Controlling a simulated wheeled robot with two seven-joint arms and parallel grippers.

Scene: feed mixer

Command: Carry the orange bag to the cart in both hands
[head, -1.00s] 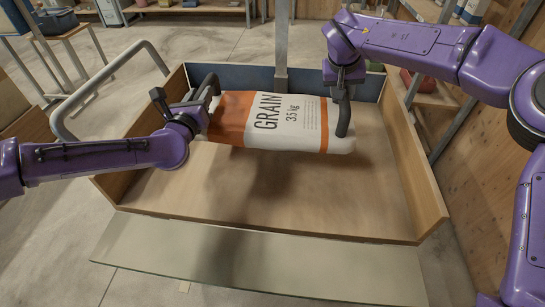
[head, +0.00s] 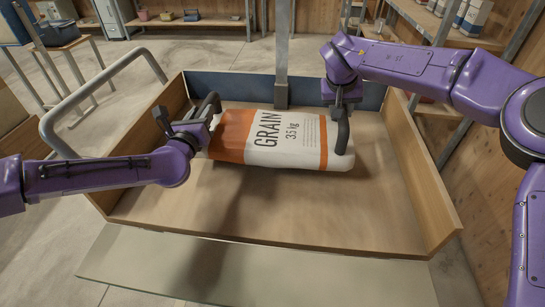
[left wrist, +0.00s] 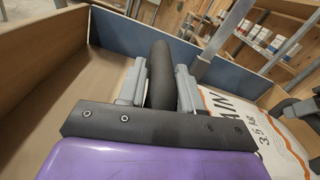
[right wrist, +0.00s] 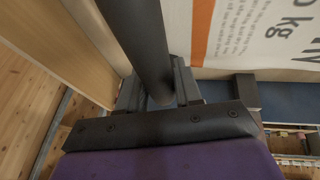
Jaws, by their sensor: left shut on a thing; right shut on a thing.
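The orange bag (head: 262,140), orange and white with GRAIN 35 kg printed on it, lies flat and level inside the wooden cart (head: 290,212). It is at or just above the cart bed; I cannot tell if it touches. My left gripper (head: 196,124) is shut on a dark rounded handle (left wrist: 159,75) at the bag's left end. My right gripper (head: 343,97) is shut on a similar dark handle (right wrist: 140,45) at the right end. The bag also shows in the left wrist view (left wrist: 240,125) and the right wrist view (right wrist: 245,30).
The cart has low wooden sides, a blue back panel (head: 235,90) and a lowered front flap (head: 240,265). A grey post (head: 283,50) stands behind it. A grey tube handle (head: 62,105) is at its left. Shelves (head: 435,30) stand at the right. The front of the bed is clear.

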